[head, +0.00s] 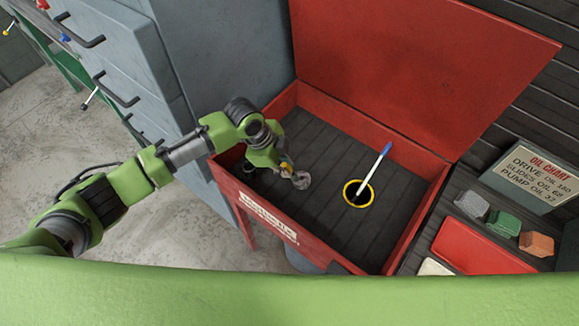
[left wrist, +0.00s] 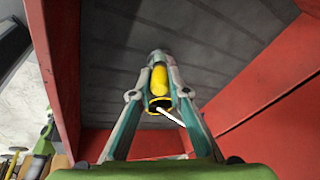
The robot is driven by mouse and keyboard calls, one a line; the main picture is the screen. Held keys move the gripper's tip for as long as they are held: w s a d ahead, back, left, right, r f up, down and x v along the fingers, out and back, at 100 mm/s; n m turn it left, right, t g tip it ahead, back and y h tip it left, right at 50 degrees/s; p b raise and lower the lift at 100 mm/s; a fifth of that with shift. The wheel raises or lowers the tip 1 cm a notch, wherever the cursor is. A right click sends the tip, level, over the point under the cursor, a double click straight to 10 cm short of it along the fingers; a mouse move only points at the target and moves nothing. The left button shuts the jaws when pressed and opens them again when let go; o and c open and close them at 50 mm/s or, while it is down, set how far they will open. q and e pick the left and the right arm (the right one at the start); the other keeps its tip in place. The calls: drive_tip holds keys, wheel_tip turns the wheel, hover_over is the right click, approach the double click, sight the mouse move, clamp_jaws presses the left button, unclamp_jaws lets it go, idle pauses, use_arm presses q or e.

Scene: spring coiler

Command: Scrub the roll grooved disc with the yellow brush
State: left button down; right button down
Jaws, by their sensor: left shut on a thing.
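My left gripper (head: 292,175) is over the left part of the red-walled basin. In the left wrist view its fingers (left wrist: 158,65) are closed around a slim yellow thing (left wrist: 159,80), which looks like the yellow brush; a bit of yellow also shows at the gripper in the head view. A small greyish round piece (head: 302,181) shows at the fingertips; I cannot tell whether it is the grooved disc or part of the gripper. The brush's bristle end is not clear. My right gripper is not in view.
The red basin (head: 430,165) has a dark ribbed floor and a raised red lid (head: 410,60). A yellow-rimmed dark opening (head: 347,195) holds a white stick with a blue end (head: 386,149). A red tray (head: 482,246), several small blocks and an oil chart (head: 535,172) are at right.

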use_arm(q)
drive_tip(key=shift+d+p, duration=0.15)
drive_tip(key=shift+p, duration=0.7)
idle(0.8)
drive_tip(key=shift+r+p, duration=0.15)
drive_tip(key=shift+p, duration=1.5)
idle(3.2)
